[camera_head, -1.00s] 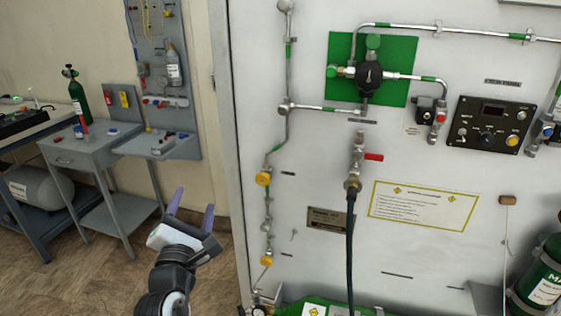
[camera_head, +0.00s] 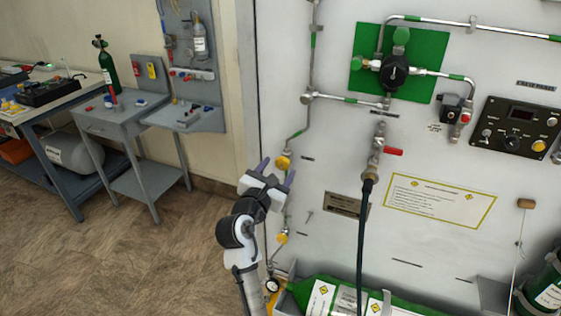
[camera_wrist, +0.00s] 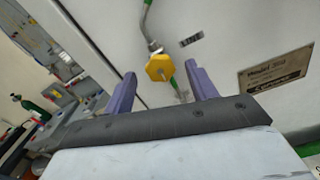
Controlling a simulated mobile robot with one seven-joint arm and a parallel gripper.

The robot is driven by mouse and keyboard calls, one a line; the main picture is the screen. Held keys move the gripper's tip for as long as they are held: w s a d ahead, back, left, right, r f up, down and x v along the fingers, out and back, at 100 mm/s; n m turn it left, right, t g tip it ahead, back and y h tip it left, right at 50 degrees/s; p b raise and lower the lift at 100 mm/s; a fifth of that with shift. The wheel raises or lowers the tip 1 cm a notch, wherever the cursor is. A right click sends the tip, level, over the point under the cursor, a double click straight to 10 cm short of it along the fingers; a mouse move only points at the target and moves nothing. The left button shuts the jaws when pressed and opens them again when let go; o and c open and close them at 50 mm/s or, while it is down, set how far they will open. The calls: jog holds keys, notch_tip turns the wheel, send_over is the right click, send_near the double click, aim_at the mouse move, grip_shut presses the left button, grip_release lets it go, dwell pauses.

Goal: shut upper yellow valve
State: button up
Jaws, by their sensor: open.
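The upper yellow valve (camera_head: 283,162) is a round yellow knob on the thin pipe at the panel's left side. It also shows in the wrist view (camera_wrist: 160,67), ahead of my gripper and between the lines of its two fingers. My gripper (camera_head: 277,170) is open, with purple fingers pointing up toward the panel beside this valve. In the wrist view the gripper (camera_wrist: 158,88) holds nothing. I cannot tell whether a finger touches the knob. The lower yellow valve (camera_head: 281,237) sits below on the same pipe, to the right of my arm.
A red-handled valve (camera_head: 392,152) with a dark hose (camera_head: 362,240) hangs right of my gripper. A green cylinder (camera_head: 410,301) lies below. A grey side table (camera_head: 110,120) stands at the left, with open floor (camera_head: 130,260) before it.

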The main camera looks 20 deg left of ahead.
aim_at(283, 163)
jog(key=shift+w, duration=1.3)
jog(key=c, duration=1)
